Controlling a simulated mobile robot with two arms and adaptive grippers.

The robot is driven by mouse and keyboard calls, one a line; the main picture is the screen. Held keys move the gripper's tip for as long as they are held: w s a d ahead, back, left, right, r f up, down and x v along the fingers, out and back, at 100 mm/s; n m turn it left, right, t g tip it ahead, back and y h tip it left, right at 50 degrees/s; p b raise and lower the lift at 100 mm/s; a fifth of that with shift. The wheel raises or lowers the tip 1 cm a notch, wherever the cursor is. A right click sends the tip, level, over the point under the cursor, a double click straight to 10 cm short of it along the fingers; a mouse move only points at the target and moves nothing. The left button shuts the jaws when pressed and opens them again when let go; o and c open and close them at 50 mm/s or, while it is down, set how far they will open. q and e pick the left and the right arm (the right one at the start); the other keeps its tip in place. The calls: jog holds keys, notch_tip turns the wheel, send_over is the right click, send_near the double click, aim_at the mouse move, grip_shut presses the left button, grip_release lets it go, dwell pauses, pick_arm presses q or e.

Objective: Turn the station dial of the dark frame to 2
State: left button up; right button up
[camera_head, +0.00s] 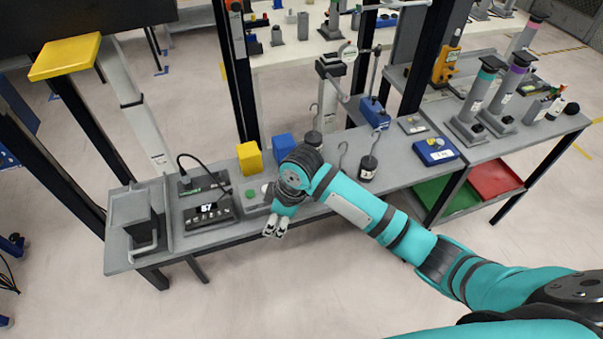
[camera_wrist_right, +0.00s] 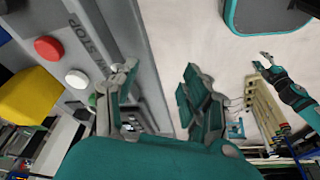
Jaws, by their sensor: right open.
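A dark frame with black uprights (camera_head: 241,85) stands at the bench. A grey control box with a green button (camera_head: 250,194) sits at the bench front, partly behind my right wrist. In the right wrist view, its panel shows a red button (camera_wrist_right: 48,48) marked STOP and a white button (camera_wrist_right: 77,79). I cannot make out a numbered dial; my gripper and wrist hide part of the box. My right gripper (camera_head: 275,227) points down at the bench's front edge, fingers apart and empty in the right wrist view (camera_wrist_right: 158,88). A teal gripper (camera_wrist_right: 264,62), probably my left, is small there.
A black meter reading 67 (camera_head: 207,211) and a grey stand (camera_head: 135,215) are left of the box. Yellow (camera_head: 249,158) and blue (camera_head: 284,147) blocks stand behind it. A hooked weight (camera_head: 368,167) is to the right. Floor in front is clear.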

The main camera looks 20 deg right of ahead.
jog(key=w+d+r, duration=0.1)
jog(key=r, duration=0.1)
jog(key=w+d+r+n, duration=0.1)
jog(key=w+r, duration=0.1)
jog(key=w+r+n+h, duration=0.1)
jog(key=w+r, duration=0.1)
jog(key=shift+w+d+r, duration=0.25)
jog(key=shift+d+r, duration=0.15)
jog(key=w+d+r+n+g+h, duration=0.1)
jog(key=w+d+r, duration=0.15)
jog(key=r, duration=0.25)
jog(key=w+d+r+n+h, duration=0.1)
jog(key=w+d+r, duration=0.1)
jog(key=d+r, duration=0.3)
pick_arm(q)
jog(key=r+p, duration=0.1)
jog(key=s+r+p, duration=0.1)
jog(key=r+p, duration=0.1)
jog(key=shift+d, duration=0.15)
pick_arm(e)
jog(key=f, duration=1.6)
jog(key=shift+w+a+f, duration=0.1)
jog(key=shift+w+a, duration=0.25)
pick_arm(q)
jog(key=shift+w, duration=0.1)
pick_arm(e)
grip_shut()
